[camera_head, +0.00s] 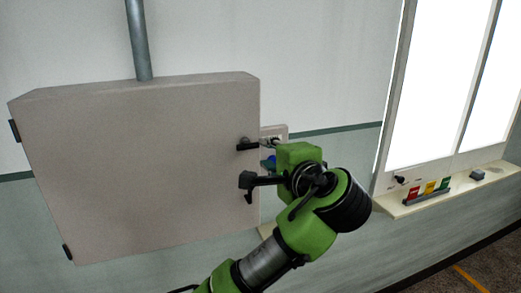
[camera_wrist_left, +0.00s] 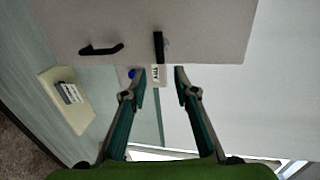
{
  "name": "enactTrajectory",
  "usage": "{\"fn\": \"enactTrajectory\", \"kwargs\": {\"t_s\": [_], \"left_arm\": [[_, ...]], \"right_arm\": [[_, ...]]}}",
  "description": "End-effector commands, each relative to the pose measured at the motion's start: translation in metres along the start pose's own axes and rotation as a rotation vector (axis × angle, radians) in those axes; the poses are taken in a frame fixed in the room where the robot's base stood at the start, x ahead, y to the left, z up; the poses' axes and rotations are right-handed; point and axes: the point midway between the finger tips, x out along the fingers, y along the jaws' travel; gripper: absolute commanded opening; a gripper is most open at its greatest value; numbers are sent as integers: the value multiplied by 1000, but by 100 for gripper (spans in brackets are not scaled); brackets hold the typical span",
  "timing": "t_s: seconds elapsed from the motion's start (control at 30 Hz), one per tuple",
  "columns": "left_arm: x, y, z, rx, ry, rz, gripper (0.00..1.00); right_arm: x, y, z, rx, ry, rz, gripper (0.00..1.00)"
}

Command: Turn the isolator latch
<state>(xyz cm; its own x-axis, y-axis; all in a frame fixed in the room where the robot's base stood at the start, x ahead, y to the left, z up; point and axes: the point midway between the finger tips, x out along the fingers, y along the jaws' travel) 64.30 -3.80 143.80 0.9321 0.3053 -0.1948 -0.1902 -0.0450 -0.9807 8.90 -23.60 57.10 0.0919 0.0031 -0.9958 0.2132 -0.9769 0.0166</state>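A grey wall cabinet (camera_head: 150,165) carries two black handles near its right edge. The upper one is a short straight latch (camera_head: 247,145); in the left wrist view this latch (camera_wrist_left: 159,46) stands upright in the picture. The lower one is a bent lever (camera_head: 258,181), which also shows in the left wrist view (camera_wrist_left: 101,49). No label tells which is the isolator latch. My left gripper (camera_head: 268,153) is open and empty beside the cabinet's right edge. In the left wrist view its fingertips (camera_wrist_left: 160,77) are spread below the upper latch, apart from it. My right gripper is out of view.
A white labelled plate (camera_wrist_left: 155,73) and a blue knob (camera_wrist_left: 132,73) lie behind the fingers. A grey pipe (camera_head: 138,40) rises from the cabinet. A ledge (camera_head: 445,190) under the bright window at right holds red, yellow and green items (camera_head: 428,189).

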Motion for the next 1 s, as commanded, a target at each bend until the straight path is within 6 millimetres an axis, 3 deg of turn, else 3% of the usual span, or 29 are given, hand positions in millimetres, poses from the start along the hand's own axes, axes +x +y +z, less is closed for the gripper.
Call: {"fn": "enactTrajectory", "kwargs": {"t_s": [0.1,0.3,0.7,0.77,0.87,1.0], "left_arm": [[-21,0,-1,-2,4,0,27],[-38,0,-1,1,1,0,27],[-35,6,-1,3,0,9,27],[-26,19,-2,4,2,28,27],[3,62,-5,8,9,87,27],[51,150,-8,-1,30,207,27]], "right_arm": [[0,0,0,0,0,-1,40],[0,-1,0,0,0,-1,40],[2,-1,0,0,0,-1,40],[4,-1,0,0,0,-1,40],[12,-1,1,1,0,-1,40],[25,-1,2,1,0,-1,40]]}}
